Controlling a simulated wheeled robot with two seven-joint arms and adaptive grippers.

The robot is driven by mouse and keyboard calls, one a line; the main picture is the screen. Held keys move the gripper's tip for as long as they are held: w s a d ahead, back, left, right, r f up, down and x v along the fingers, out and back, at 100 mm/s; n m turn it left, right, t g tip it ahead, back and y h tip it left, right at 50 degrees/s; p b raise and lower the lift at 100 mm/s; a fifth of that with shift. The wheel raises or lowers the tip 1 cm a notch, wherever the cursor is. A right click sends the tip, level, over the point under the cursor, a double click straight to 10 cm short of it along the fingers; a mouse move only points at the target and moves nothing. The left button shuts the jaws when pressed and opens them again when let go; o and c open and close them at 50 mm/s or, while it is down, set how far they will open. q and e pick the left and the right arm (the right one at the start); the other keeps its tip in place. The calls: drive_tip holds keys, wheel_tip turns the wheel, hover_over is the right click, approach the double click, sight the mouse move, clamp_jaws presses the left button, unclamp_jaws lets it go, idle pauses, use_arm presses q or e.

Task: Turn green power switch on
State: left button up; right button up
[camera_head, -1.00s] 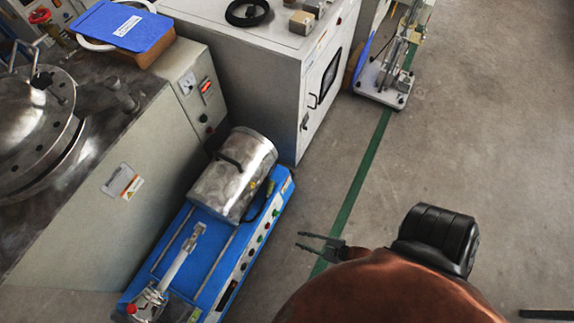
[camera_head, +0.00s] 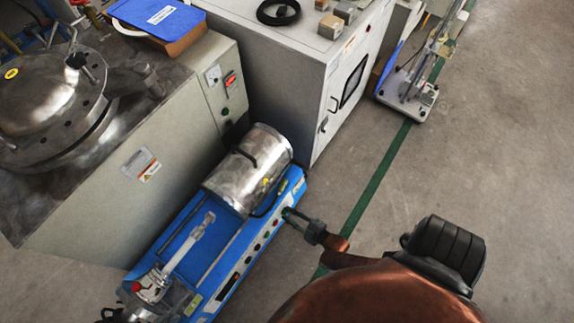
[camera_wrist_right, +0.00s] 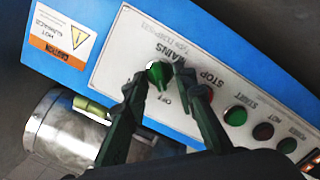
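The green power switch (camera_wrist_right: 158,74) is a round green knob on the white panel of the blue machine (camera_head: 167,246), by the printed words MAINS and OFF. My right gripper (camera_wrist_right: 160,76) has one finger on either side of the knob in the right wrist view. The fingers stand apart with the knob between them; firm contact is not clear. In the head view my right gripper (camera_head: 287,214) reaches the front edge of the blue machine, where it hides the knob. My left gripper is not in view.
A STOP button (camera_wrist_right: 207,93) is partly hidden beside the right finger, and a green START button (camera_wrist_right: 235,116) is further along the panel. A metal cylinder (camera_head: 247,170) lies on the machine. Grey cabinets (camera_head: 320,100) stand behind.

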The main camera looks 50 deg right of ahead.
drive_tip(key=shift+w, duration=0.2)
clamp_jaws()
